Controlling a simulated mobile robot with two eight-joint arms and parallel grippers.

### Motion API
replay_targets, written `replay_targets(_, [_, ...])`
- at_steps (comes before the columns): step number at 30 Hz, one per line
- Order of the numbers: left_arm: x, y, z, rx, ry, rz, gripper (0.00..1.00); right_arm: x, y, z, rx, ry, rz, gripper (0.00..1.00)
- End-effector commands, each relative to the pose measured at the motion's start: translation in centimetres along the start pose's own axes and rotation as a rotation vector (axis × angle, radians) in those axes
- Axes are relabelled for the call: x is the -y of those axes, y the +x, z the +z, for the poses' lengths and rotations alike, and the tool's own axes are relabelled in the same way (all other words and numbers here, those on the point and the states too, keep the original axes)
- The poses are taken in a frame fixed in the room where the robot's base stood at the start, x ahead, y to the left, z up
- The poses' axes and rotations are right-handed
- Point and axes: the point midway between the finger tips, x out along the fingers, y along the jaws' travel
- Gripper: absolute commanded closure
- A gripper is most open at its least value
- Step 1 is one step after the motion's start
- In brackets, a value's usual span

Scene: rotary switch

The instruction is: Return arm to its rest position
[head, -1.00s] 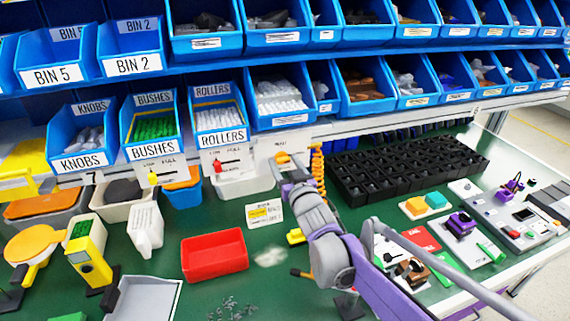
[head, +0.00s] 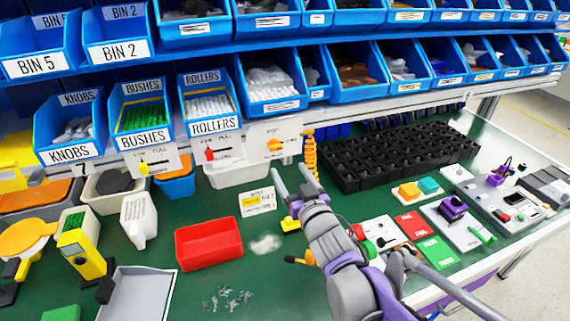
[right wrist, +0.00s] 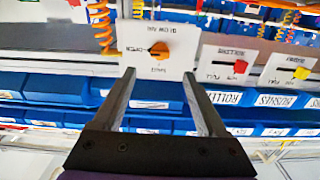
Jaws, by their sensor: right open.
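My right gripper (head: 292,166) is open and empty. It is below and in front of the white switch plate with the orange rotary knob (head: 276,146), apart from it. In the right wrist view the two fingers (right wrist: 159,74) stand wide apart with nothing between them. The orange knob (right wrist: 158,50) shows there beyond the fingertips on its white plate. The knob's pointer lies sideways, toward the right in the head view. My right arm reaches in from the lower right over the green bench. My left gripper is not in view.
A red tray (head: 209,244) and a yellow label card (head: 258,201) lie on the green bench left of my arm. A black grid rack (head: 400,155) stands behind right. Slider plates for rollers (head: 226,151) and bushes (head: 152,162) hang under the blue bins. A coiled orange cable (head: 311,155) hangs close to the gripper.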

Motion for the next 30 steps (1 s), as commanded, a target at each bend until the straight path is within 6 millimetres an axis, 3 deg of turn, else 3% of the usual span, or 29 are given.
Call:
replay_targets(17, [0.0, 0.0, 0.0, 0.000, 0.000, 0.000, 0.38, 0.0, -0.8, 0.0, 0.001, 0.000, 0.001, 0.25])
replay_targets(20, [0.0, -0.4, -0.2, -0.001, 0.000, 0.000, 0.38, -1.0, -1.7, 0.2, 0.037, 0.000, 0.036, 0.25])
replay_targets(23, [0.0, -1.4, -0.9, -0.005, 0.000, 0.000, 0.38, -3.6, -4.7, 1.2, 0.151, 0.001, 0.130, 0.25])
replay_targets(27, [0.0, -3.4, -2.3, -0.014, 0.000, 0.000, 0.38, -7.4, -12.5, 4.8, 0.436, 0.024, 0.283, 0.25])
replay_targets(30, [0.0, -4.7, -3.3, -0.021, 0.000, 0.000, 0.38, -8.2, -18.9, 7.8, 0.652, 0.057, 0.336, 0.25])
